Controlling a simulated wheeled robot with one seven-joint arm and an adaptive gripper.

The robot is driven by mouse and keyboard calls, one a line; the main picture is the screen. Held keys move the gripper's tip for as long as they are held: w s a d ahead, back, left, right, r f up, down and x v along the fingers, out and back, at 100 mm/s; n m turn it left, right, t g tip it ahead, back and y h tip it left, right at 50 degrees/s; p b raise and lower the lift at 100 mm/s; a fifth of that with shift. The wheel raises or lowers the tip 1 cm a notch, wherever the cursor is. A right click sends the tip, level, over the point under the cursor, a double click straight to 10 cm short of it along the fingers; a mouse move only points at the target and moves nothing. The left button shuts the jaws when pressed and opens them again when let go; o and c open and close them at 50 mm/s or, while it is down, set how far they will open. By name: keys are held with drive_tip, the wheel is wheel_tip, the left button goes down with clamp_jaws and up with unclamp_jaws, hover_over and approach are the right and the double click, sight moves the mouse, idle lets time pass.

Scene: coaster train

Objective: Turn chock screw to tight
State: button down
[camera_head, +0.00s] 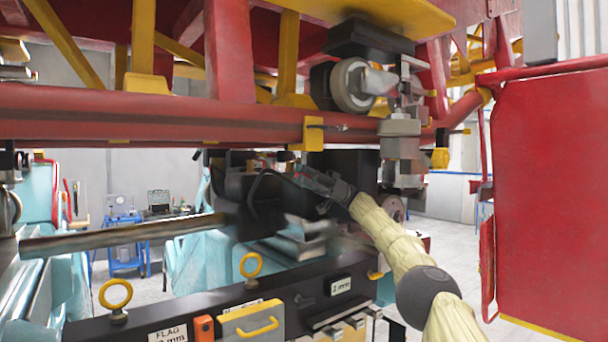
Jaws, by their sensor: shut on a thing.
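My gripper (308,182) is at the end of my cream-sleeved arm, which reaches in from the lower right. It is small and dark against the dark machinery under the red rail. It is shut on a small part there, which I take to be the chock screw. The screw's shape and how far it is turned cannot be made out. A dark block stands just behind the gripper. A blurred silvery piece (308,238) shows below the gripper.
The red rail (160,115) and coaster frame hang close above. A red panel (550,190) stands at right. A long rod (120,235) extends left. Open floor shows behind.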

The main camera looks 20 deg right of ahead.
drive_tip(key=shift+r, duration=0.1)
drive_tip(key=c, duration=1.5)
unclamp_jaws()
drive_tip(key=shift+d, duration=0.1)
drive_tip(key=shift+f+m+t+b, duration=0.35)
drive_tip(key=shift+t+b, duration=0.15)
drive_tip(key=shift+b, duration=0.5)
drive_tip(key=m+t+b, duration=0.2)
drive_tip(key=t+b, duration=0.3)
drive_tip(key=b, duration=0.2)
drive_tip(key=m+t+y+b, duration=0.1)
drive_tip(key=m+t+b, duration=0.2)
drive_tip(key=t+b, duration=0.2)
drive_tip(key=shift+b, duration=0.85)
